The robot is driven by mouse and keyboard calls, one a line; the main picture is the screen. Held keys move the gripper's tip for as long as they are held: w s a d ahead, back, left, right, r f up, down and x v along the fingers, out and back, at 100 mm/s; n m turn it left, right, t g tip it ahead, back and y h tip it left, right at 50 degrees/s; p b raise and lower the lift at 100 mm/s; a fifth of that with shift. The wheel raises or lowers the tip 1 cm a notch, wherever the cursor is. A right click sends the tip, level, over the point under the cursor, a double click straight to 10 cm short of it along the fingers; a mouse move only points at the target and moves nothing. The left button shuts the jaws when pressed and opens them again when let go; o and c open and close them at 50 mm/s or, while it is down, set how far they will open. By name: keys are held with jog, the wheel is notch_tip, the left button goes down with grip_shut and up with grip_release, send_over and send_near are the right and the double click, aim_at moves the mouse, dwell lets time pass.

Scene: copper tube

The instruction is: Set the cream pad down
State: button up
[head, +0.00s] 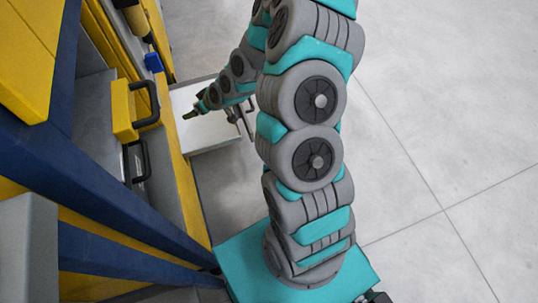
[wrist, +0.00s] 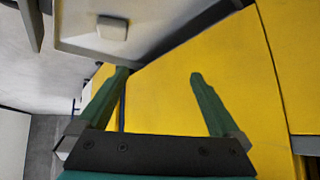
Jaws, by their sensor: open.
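In the wrist view, a small pale block that looks like the cream pad (wrist: 112,28) lies on a light, rimmed surface (wrist: 72,36) at the top. My gripper (wrist: 159,76) is open, its two green fingers apart with nothing between them. The pad shows beyond the left fingertip, apart from both fingers. In the head view my gripper (head: 190,114) is at the far end of my arm, above a white surface (head: 212,134) next to the yellow and blue structure. I cannot make out the pad in the head view.
A broad yellow panel (wrist: 170,85) lies behind the fingers in the wrist view. In the head view, drawers with black handles (head: 148,103), a blue item (head: 153,62) and dark blue beams (head: 110,190) are on the left. Grey floor (head: 440,130) on the right is clear.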

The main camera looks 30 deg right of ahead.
jog(key=s+d+r+m+g+h, duration=0.1)
jog(key=s+r+g, duration=0.2)
jog(key=s+r, duration=0.5)
jog(key=s+d+r+m+g+h, duration=0.1)
jog(key=s+r, duration=0.8)
jog(key=s, duration=1)
jog(key=s+d+r+m+g+h, duration=0.1)
jog(key=s+r+g, duration=0.4)
jog(key=s, duration=0.8)
notch_tip(320, 180, up, 4)
jog(key=shift+s+d+f+m+h, duration=0.2)
jog(key=shift+s+d+m+h, duration=0.15)
jog(key=shift+m+h, duration=0.3)
jog(key=shift+w, duration=0.1)
